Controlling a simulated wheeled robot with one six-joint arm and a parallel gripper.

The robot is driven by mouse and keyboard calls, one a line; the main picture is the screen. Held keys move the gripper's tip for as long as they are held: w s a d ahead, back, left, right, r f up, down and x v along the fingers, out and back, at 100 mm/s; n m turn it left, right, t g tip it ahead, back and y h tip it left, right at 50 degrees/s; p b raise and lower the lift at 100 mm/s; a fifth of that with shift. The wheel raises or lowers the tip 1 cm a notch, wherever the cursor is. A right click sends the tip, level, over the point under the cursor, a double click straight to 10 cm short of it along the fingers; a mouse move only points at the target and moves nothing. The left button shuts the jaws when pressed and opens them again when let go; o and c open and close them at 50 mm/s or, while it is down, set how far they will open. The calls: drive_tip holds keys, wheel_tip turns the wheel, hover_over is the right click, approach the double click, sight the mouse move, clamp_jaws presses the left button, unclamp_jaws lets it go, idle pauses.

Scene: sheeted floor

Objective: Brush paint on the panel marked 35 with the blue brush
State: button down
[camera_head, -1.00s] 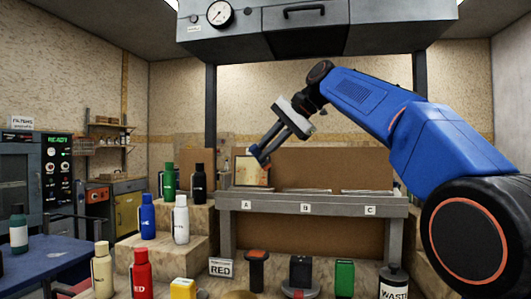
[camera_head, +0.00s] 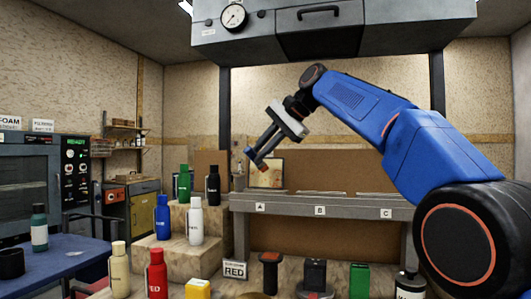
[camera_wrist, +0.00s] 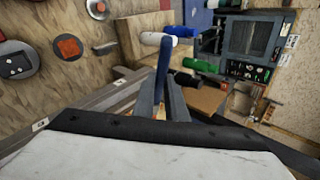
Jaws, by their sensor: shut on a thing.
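My gripper (camera_head: 257,157) is raised at the middle of the head view, tilted down to the left. It is shut on the blue brush (camera_head: 249,151), which shows as a small blue piece at the fingertips. In the wrist view the brush (camera_wrist: 163,62) is a blue strip sticking out between the fingers (camera_wrist: 165,103). A pale framed panel (camera_head: 267,173) stands behind the shelf near label A, just right of and beyond the fingertips. The gripper looks apart from it. No number 35 can be read on it. Other flat panels (camera_head: 322,193) lie near labels B and C.
Stepped wooden blocks (camera_head: 172,253) at left bear several coloured bottles, with a red bottle (camera_head: 157,274) in front. A blue table (camera_head: 60,262) is at far left. A grey hood (camera_head: 330,30) hangs overhead.

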drive_tip(key=shift+w+a, duration=1.1)
drive_tip(key=shift+a, duration=1.7)
drive_tip(key=s+d+r, duration=0.1)
drive_tip(key=s+d, duration=0.2)
drive_tip(key=d, duration=0.8)
drive_tip(key=shift+s+d+r, duration=0.2)
drive_tip(key=shift+s+r, duration=0.05)
drive_tip(key=shift+s, duration=0.15)
drive_tip(key=s+a, duration=0.2)
drive_tip(key=s, duration=0.3)
drive_tip(key=shift+s, duration=0.45)
drive_tip(key=s, duration=0.1)
drive_tip(key=s+a, duration=0.1)
drive_tip(key=shift+s, duration=0.3)
drive_tip(key=shift+a, duration=0.1)
idle(0.5)
